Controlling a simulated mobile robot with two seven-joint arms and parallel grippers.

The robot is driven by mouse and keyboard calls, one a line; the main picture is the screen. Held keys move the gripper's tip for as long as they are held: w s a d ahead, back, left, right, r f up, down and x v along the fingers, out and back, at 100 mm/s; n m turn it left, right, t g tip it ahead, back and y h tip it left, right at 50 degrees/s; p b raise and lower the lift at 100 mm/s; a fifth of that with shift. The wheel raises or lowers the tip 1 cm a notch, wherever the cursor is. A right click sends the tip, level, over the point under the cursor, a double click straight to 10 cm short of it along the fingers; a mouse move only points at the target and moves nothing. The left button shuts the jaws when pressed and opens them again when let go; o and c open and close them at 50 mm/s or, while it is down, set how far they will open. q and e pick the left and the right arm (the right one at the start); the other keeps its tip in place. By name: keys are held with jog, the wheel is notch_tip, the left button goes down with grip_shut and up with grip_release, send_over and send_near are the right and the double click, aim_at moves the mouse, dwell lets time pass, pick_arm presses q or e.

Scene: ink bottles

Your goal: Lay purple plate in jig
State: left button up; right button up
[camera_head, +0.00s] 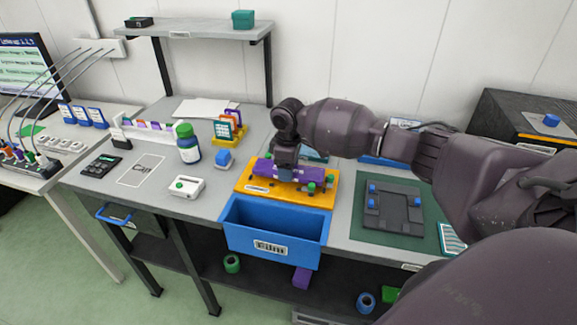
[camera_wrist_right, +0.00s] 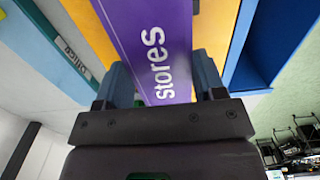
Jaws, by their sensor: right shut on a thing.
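The purple plate (camera_head: 264,168) is between the fingers of my right gripper (camera_head: 287,174), low over the orange jig (camera_head: 244,187). The jig (camera_wrist_right: 215,28) shows behind the plate there. Green knobs stand at the jig's right side in the head view. Whether the plate touches the jig's surface I cannot tell, as my gripper hides part of both. My left gripper is not in view.
A blue bin (camera_head: 236,242) labelled "Film" sits directly in front of the jig. A dark fixture (camera_head: 393,212) lies on a green mat (camera_head: 372,241) to the right.

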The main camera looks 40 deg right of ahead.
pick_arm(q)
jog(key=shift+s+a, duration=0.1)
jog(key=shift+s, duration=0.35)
pick_arm(e)
jog(key=shift+f, duration=0.3)
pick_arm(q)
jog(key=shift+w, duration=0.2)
pick_arm(e)
jog(key=shift+f, duration=0.1)
pick_arm(q)
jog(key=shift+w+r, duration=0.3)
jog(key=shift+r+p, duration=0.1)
jog(key=shift+p, duration=0.2)
pick_arm(e)
jog(key=shift+f, duration=0.2)
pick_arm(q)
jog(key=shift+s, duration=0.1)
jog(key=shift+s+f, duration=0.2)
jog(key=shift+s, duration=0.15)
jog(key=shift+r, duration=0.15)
pick_arm(e)
jog(key=shift+f, duration=0.15)
